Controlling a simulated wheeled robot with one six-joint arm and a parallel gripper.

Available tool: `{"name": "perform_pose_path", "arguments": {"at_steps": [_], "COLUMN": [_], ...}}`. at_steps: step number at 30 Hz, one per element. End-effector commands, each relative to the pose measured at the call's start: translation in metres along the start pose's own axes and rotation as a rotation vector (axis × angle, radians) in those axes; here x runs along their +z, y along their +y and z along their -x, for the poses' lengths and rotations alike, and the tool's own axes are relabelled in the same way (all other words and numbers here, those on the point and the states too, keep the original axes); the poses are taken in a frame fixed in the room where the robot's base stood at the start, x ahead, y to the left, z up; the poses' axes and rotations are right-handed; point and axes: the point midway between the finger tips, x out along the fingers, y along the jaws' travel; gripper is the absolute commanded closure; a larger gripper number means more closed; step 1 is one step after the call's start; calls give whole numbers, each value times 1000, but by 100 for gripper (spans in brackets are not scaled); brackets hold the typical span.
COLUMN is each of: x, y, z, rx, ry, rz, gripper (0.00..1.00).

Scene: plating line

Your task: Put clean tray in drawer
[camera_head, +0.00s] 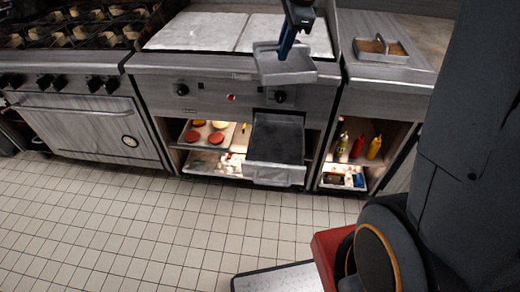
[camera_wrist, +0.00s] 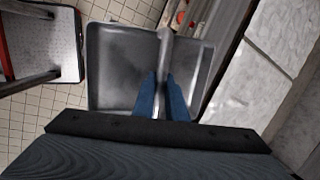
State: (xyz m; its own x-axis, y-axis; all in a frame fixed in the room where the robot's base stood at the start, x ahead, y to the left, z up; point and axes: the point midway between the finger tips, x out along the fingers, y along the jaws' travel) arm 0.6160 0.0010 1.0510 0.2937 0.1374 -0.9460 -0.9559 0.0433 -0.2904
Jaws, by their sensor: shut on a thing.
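My gripper (camera_head: 289,38) is shut on the grey metal tray (camera_head: 284,68) and holds it in the air in front of the griddle counter. In the wrist view, the blue fingers (camera_wrist: 162,98) close on a bar across the middle of the tray (camera_wrist: 112,62). The tray looks empty there and roughly level. An open drawer (camera_head: 274,172) sticks out below and in front of the counter, under the tray. The drawer has a dark inside and a pale front.
Shelves left of the drawer hold a food tray (camera_head: 226,132) with patties and a lower tray. On the right shelf stand bottles (camera_head: 374,147) above a small bin (camera_head: 343,177). The tiled floor (camera_head: 130,225) is clear.

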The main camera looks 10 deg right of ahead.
Motion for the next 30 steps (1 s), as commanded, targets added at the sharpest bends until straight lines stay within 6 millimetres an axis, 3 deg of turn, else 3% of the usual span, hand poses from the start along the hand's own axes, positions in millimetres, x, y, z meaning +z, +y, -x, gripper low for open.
{"name": "perform_pose_path", "arguments": {"at_steps": [14,30], "x": [20,20], "y": [82,188], "z": [-72,-165], "rx": [-5,-29], "ry": [37,73], "rz": [-92,-211], "gripper": [100,100]}}
